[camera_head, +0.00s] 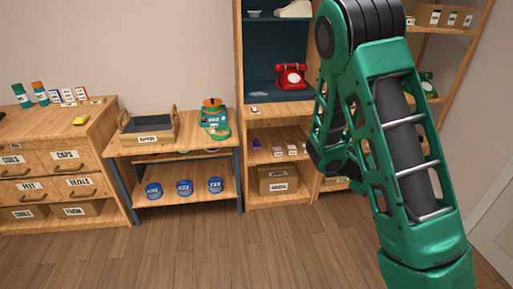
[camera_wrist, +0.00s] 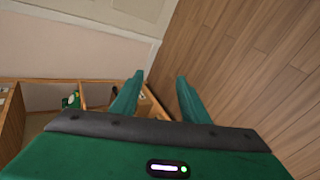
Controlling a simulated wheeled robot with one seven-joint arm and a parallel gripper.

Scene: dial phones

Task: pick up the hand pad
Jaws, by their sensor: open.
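I cannot tell for sure which thing is the hand pad. A wooden tray (camera_head: 127,135) with a dark, flat inside and a label on its front stands on the low bench. To its right on the bench is a teal and orange object (camera_head: 213,115) with a label. My gripper (camera_wrist: 160,76) is open in the wrist view, its two green fingers apart with nothing between them. It points towards bare floor, away from the bench. In the head view my arm hides most of it.
A red dial phone (camera_head: 291,76) stands in the blue-backed shelf. Blue round tins (camera_head: 184,188) sit on the bench's lower shelf. A drawer cabinet (camera_head: 50,165) stands at left, with a small yellow item (camera_head: 81,120) on top. The wooden floor (camera_head: 230,255) in front is clear.

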